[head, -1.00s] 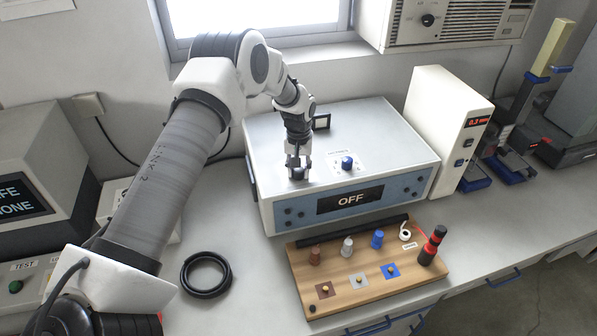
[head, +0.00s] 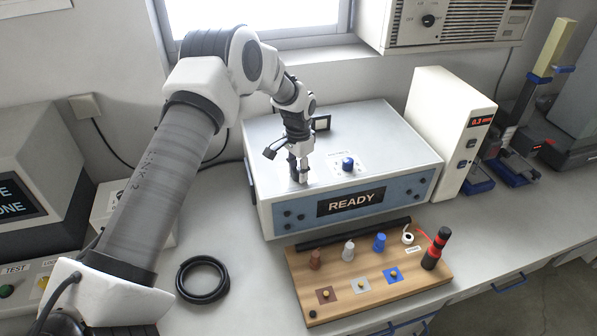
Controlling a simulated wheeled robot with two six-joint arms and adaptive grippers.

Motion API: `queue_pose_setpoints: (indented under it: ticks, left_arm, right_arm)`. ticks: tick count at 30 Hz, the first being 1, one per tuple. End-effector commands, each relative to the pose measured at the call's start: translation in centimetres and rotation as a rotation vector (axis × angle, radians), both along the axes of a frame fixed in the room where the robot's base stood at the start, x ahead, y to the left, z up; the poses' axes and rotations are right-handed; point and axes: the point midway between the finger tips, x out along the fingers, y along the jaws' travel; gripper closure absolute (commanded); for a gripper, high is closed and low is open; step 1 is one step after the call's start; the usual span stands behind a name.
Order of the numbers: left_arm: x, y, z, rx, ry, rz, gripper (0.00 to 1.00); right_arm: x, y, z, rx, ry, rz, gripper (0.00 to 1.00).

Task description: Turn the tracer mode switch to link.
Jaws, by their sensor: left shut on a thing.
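The tracer is a white box (head: 380,128) with a blue front panel, and its display (head: 350,201) reads READY. A blue knob (head: 348,163) stands on a white label plate on its top. My left gripper (head: 299,174) points down at the top left of the box, left of the blue knob and apart from it. It is shut on a small knob that its fingers mostly hide. The markings around that knob are too small or covered to read. My right gripper is out of view.
A wooden board (head: 370,298) with several coloured plugs and a black-and-red probe (head: 435,249) lies in front of the box. A black ring (head: 203,279) lies on the bench at left. A white meter (head: 450,130) stands close to the box's right side.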

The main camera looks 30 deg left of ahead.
Motion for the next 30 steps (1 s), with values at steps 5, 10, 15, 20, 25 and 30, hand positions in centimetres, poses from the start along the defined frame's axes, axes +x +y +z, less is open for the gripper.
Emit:
queue_pose_setpoints:
  ticks: [5,10,15,20,25,30]
  left_arm:
    - [-0.11,0.01,-0.08,-0.001,0.003,-0.035,1.00]
    - [-0.11,0.01,-0.05,-0.001,0.003,-0.044,1.00]
    - [-0.11,0.02,-0.05,0.000,0.003,-0.043,1.00]
    - [-0.10,0.03,-0.04,0.000,0.003,-0.043,0.41]
    - [-0.05,0.03,-0.02,0.000,0.002,-0.043,0.40]
    - [-0.01,0.02,0.20,0.000,0.000,-0.043,0.40]
  right_arm:
    - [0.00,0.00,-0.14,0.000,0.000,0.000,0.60]
    - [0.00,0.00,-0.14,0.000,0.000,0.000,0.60]
    - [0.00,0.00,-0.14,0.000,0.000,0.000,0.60]
    - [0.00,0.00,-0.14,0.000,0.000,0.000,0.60]
    - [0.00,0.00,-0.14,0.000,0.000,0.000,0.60]
    - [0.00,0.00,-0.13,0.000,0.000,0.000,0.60]
